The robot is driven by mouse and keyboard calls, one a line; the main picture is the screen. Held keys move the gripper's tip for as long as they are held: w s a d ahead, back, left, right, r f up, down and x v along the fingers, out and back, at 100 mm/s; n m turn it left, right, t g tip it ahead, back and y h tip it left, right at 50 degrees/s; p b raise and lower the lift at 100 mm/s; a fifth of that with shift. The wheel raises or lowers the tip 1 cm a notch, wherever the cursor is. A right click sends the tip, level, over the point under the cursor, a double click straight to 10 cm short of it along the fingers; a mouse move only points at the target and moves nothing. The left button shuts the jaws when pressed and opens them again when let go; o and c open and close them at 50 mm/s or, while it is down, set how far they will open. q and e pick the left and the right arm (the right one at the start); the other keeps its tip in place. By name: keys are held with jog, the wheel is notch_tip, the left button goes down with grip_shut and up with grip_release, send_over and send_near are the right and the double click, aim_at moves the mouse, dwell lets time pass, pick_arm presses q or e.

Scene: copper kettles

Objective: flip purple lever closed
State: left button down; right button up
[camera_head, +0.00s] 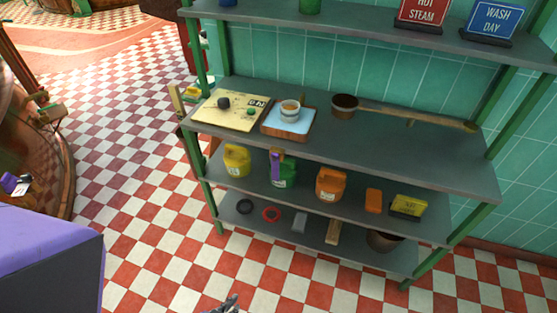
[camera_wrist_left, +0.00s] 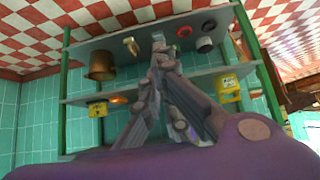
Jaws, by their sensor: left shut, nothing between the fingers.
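A small purple lever-like part (camera_head: 11,182) with a pale end shows at the left edge of the head view, beside the copper kettle (camera_head: 40,150). It is partly cut off, and I cannot tell whether it stands open or closed. My left gripper (camera_wrist_left: 158,42) is shut and empty in the left wrist view, pointing toward the shelves. Grey fingertips, seemingly the left gripper's (camera_head: 228,303), show at the bottom of the head view, well away from the purple part. My right gripper is not in view.
A grey shelf rack (camera_head: 400,160) holds several cans, a long-handled copper pan (camera_head: 344,106) and a board (camera_head: 232,110). A purple item (camera_head: 276,168) stands at the green can (camera_head: 286,177). Checkered floor (camera_head: 120,130) lies clear between rack and kettle.

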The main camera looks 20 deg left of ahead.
aim_at(275, 168)
pick_arm(q)
jog(key=w+a+f+m+t+b, duration=0.1)
jog(key=w+m+t+b, duration=0.15)
jog(key=w, duration=0.65)
jog(key=w+a+f+m+t+b, duration=0.1)
jog(key=w+f+m+b, duration=0.2)
jog(key=w, duration=0.7)
jog(key=w+d+r+m+t+h+b, duration=0.1)
jog(key=w+r+m+t+h, duration=0.1)
jog(key=w+m, duration=0.6)
jog(key=w+d+r+m+t+h+b, duration=0.2)
jog(key=w+r+m, duration=0.5)
jog(key=w, duration=0.7)
jog(key=shift+d+r+m+t+h, duration=0.25)
jog(key=shift+m+t+h, duration=0.25)
jog(key=shift+h, duration=0.4)
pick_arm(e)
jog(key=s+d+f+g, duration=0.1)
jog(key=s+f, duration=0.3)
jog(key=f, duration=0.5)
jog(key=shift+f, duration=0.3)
